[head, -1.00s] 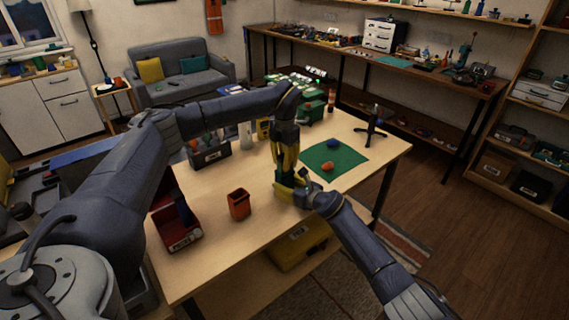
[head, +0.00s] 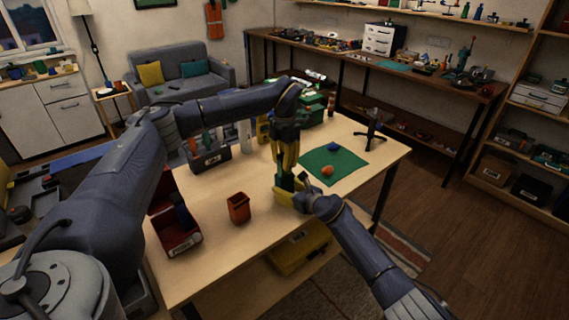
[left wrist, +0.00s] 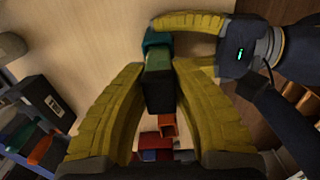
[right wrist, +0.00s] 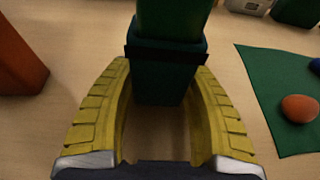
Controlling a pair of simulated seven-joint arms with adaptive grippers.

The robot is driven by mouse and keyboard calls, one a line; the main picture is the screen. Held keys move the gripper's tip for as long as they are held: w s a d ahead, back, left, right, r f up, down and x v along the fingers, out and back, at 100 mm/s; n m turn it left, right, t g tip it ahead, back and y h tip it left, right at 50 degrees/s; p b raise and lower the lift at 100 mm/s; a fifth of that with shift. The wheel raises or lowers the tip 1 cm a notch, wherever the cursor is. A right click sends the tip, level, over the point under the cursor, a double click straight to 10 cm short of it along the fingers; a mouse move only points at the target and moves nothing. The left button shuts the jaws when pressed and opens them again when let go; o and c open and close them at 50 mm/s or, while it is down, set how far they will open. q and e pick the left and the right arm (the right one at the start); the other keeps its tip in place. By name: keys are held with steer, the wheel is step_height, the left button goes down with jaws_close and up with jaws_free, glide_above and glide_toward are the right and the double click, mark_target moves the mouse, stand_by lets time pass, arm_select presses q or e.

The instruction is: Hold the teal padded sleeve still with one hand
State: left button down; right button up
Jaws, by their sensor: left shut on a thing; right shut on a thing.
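The teal padded sleeve (right wrist: 165,78) stands upright between the fingers of my right gripper (right wrist: 160,110), which is shut on it low over the table. It also shows in the left wrist view (left wrist: 156,39). A green block (right wrist: 172,18) rises from the sleeve's dark rim in the right wrist view; how deep it sits is hidden. My left gripper (head: 284,165) is above my right gripper (head: 288,196) in the head view, pointing down. It is shut on the block's dark end (left wrist: 160,95). The fingers hide much of the block in the head view.
A green mat (head: 333,166) with an orange lump (head: 327,170) and a blue lump (head: 333,146) lies to the right. An orange cup (head: 238,208) and a red bin (head: 178,232) stand to the left. The wooden table is clear between the cup and my grippers.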

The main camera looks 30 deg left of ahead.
arm_select(q)
steer(key=shift+r, duration=3.55)
arm_select(e)
steer(key=shift+f, duration=0.1)
steer(key=o, duration=1.2)
steer(key=shift+v, duration=6.05)
